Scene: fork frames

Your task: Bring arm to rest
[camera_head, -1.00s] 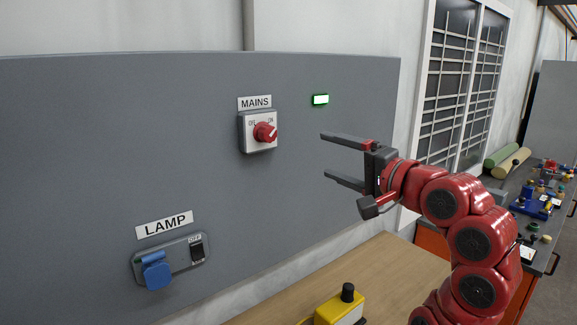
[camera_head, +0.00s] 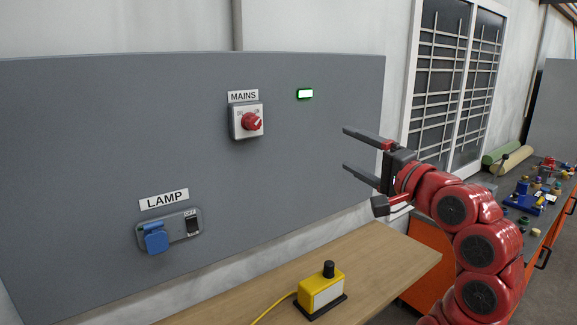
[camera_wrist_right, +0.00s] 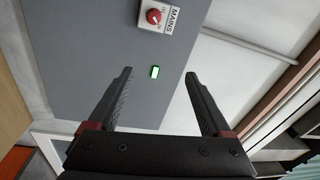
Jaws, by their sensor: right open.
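My right gripper (camera_head: 356,152) is open and empty, in front of the right part of the grey panel (camera_head: 90,130) and apart from it. In the right wrist view its two fingers (camera_wrist_right: 160,95) are spread with nothing between them. The mains switch (camera_head: 252,121) has a red knob on a white and grey box under a MAINS label; it also shows in the right wrist view (camera_wrist_right: 154,16). A small green-framed indicator (camera_head: 305,94) is lit to its right. My left gripper is not in view.
A LAMP socket with a blue cover (camera_head: 156,238) and a black switch (camera_head: 192,223) sits low on the panel. A yellow box with a black button (camera_head: 322,288) stands on the wooden table (camera_head: 385,258). A cluttered workbench (camera_head: 540,185) is at the right, behind my right arm.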

